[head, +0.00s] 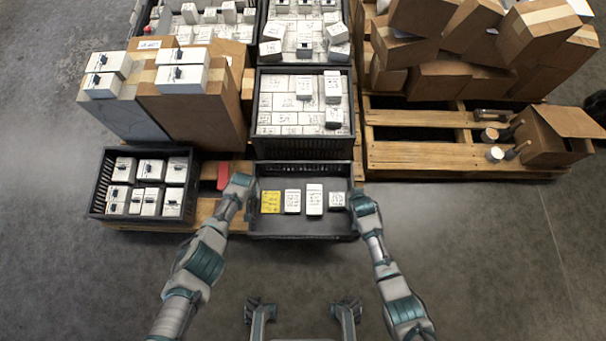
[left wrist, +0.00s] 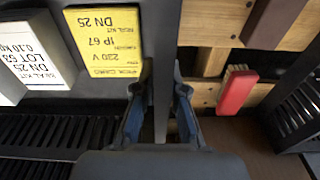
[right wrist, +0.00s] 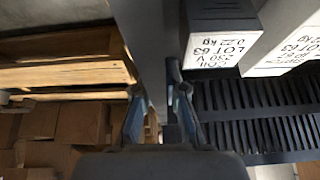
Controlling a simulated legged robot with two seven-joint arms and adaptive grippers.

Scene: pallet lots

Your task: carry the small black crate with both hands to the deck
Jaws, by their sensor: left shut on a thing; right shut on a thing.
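The small black crate (head: 300,237) is in front of me, holding one yellow box (head: 271,202) and three white boxes (head: 314,199). My left gripper (head: 251,190) is shut on its left wall, which also shows between the fingers in the left wrist view (left wrist: 160,60). My right gripper (head: 353,200) is shut on its right wall, also seen in the right wrist view (right wrist: 150,45). The crate looks level. The wooden pallet deck (head: 207,208) shows to its left; I cannot tell whether the crate touches it.
A larger black crate of white boxes (head: 258,140) stands right behind. Another black crate (head: 98,208) is at the left, with a red object (head: 222,176) between. A second pallet (head: 430,165) with cartons (head: 455,82) stands at the right. The near floor (head: 500,260) is clear.

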